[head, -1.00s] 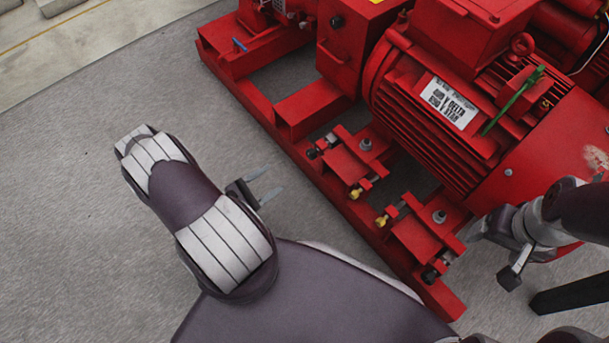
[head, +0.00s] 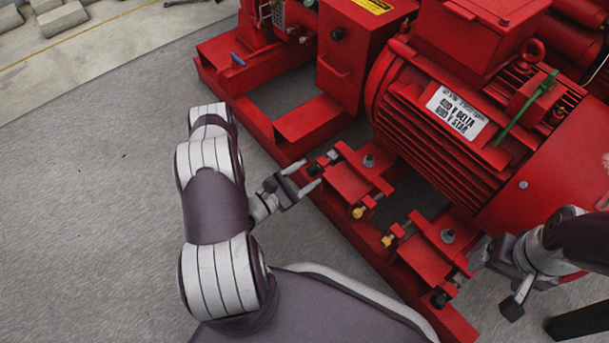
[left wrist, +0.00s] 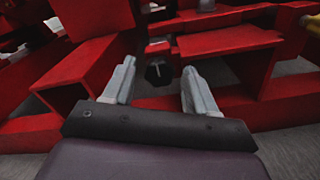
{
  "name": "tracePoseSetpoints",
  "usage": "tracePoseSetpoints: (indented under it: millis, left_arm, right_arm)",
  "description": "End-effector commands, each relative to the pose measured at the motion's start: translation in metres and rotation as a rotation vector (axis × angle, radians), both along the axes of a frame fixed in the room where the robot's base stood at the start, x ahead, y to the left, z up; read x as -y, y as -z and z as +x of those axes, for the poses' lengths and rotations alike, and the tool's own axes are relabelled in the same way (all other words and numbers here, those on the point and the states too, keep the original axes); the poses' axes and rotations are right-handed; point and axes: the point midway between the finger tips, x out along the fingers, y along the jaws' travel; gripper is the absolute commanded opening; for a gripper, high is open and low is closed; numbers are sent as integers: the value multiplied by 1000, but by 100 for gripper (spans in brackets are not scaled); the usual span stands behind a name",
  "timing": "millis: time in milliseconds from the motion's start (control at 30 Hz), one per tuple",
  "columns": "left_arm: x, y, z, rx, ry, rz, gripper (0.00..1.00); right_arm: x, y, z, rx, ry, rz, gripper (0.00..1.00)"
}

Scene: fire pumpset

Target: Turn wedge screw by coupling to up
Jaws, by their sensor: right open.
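A black-headed screw (head: 312,170) sits at the edge of the upper red motor-foot bracket (head: 352,175), on the side towards the coupling. My left gripper (head: 309,174) is beside that screw, its fingers pointing at the bracket. In the left wrist view the left gripper (left wrist: 158,68) is open, with a black hex head (left wrist: 158,74) seen between its fingertips; I cannot tell whether they touch. Brass-coloured screws (head: 357,211) and (head: 387,240) face each other between the two brackets. My right gripper (head: 480,256) is open near the lower bracket (head: 432,255), partly against the motor.
The red motor (head: 440,120) with a white label stands behind the brackets. The red base frame (head: 350,236) runs diagonally in front. Another black screw (head: 438,300) is at the lower bracket. Bare grey floor (head: 90,200) lies to the left.

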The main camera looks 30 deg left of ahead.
Motion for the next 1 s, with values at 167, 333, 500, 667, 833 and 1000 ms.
tracePoseSetpoints:
  millis: [167, 333, 500, 667, 833, 1000]
  left_arm:
    - [0, 0, 0, 0, 0, 0, 3]
    - [0, 0, 0, 2, 0, 5, 3]
    - [0, 0, 0, 15, 1, 40, 3]
    - [0, -1, -1, 48, 0, 121, 3]
    - [0, -2, -1, 102, 0, 252, 3]
    - [1, -1, -1, 163, 0, 401, 3]
  right_arm:
    - [0, 0, 0, 0, 0, 0, 78]
    - [0, 0, 0, 0, 0, 0, 78]
    - [0, -3, 0, 0, 0, 0, 78]
    - [0, -9, 0, 0, 0, 0, 78]
    - [0, -17, 0, 0, 0, 0, 78]
    - [0, -24, 0, 0, 0, 0, 78]
